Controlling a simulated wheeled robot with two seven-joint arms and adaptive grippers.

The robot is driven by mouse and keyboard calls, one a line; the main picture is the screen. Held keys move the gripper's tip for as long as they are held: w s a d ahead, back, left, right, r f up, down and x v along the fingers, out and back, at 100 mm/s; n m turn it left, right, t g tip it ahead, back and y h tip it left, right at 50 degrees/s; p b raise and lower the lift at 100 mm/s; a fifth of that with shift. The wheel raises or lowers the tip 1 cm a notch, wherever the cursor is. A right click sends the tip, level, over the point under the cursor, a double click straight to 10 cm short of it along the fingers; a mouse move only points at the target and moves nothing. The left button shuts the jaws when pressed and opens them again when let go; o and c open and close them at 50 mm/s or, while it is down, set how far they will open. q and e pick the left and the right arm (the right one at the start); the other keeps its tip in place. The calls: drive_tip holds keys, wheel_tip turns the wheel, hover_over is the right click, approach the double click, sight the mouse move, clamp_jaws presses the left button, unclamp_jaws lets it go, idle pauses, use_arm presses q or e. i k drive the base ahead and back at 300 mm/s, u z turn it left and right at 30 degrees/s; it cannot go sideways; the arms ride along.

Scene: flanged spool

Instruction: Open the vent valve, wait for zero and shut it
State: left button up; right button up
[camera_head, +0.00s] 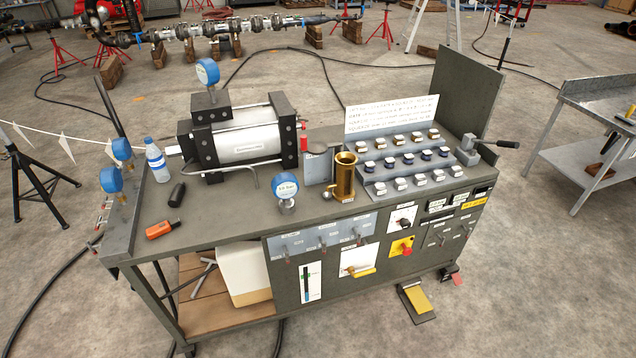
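A grey test bench (215,220) stands in the middle of the view. Its front panel has a row of three small levers, the left (285,248), middle (322,242) and right (357,236). Below them is a yellow handle (361,272) on a white plate. Labels are too small to read, so I cannot tell which control is the vent valve or whether it is open. A blue-rimmed gauge (286,187) stands on the bench top; its reading is not legible. Another blue gauge (207,72) tops the white cylinder (246,136). Neither of my grippers is in view.
A red knob on a yellow plate (402,248) sits right of the levers. A brass fitting (344,176), a water bottle (157,160) and an orange tool (162,229) are on top. A yellow pedal (417,298) is on the floor. The floor in front is mostly clear.

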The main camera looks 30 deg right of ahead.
sight(359, 235)
drive_tip(key=z, duration=1.9)
drive_tip(key=i, duration=1)
drive_tip(key=u, duration=0.4)
